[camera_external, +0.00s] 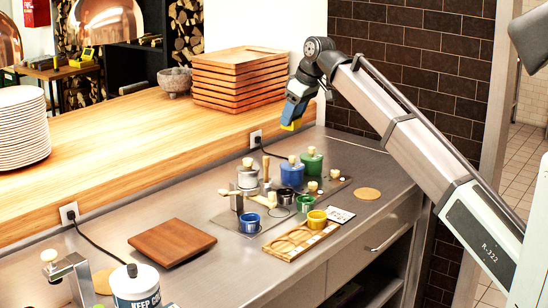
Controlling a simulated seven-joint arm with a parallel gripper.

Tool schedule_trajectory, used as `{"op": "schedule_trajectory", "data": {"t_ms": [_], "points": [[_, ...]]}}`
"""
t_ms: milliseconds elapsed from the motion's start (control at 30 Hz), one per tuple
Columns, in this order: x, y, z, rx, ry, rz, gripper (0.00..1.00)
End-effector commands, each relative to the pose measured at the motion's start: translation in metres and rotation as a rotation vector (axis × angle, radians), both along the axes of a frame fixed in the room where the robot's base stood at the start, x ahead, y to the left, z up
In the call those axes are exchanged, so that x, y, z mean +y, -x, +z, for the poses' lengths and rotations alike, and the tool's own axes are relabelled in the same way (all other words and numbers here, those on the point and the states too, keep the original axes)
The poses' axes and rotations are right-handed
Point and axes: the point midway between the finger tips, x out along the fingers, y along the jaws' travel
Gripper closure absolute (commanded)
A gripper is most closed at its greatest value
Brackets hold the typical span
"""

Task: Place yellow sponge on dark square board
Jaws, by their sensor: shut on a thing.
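The yellow sponge (290,126) is held at the end of my gripper (293,115), in the air above the back of the steel counter, near the wooden ledge. My gripper points down and is shut on the sponge; the fingers are small in this view and partly hide it. The dark square board (172,242) is a reddish-brown wooden square lying flat on the counter at the front left. Its top is bare. The sponge is well apart from it, up and to the right.
Blue (292,174) and green (312,161) pots, small cups and a mallet-like tool stand between gripper and board. A wooden tray (300,241) holds a yellow cup. A white tub (136,288) and a metal stand (70,275) are front left. Stacked trays (238,80) stand behind.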

Motion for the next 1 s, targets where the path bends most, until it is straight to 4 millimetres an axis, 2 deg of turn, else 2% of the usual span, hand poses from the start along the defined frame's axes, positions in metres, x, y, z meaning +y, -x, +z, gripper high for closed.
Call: {"op": "schedule_trajectory", "data": {"t_ms": [33, 100, 367, 600, 800, 1000], "points": [[0.022, 0.007, 0.001, 0.000, 0.001, 0.019, 0.76], [0.049, 0.018, 0.001, 0.000, 0.001, 0.041, 0.76], [0.145, 0.066, 0.000, 0.000, 0.001, 0.117, 0.76], [0.228, 0.121, 0.000, 0.000, 0.001, 0.187, 0.76], [0.282, 0.165, 0.000, -0.002, 0.001, 0.235, 0.76], [0.314, 0.195, -0.001, -0.003, -0.001, 0.266, 0.76]]}}
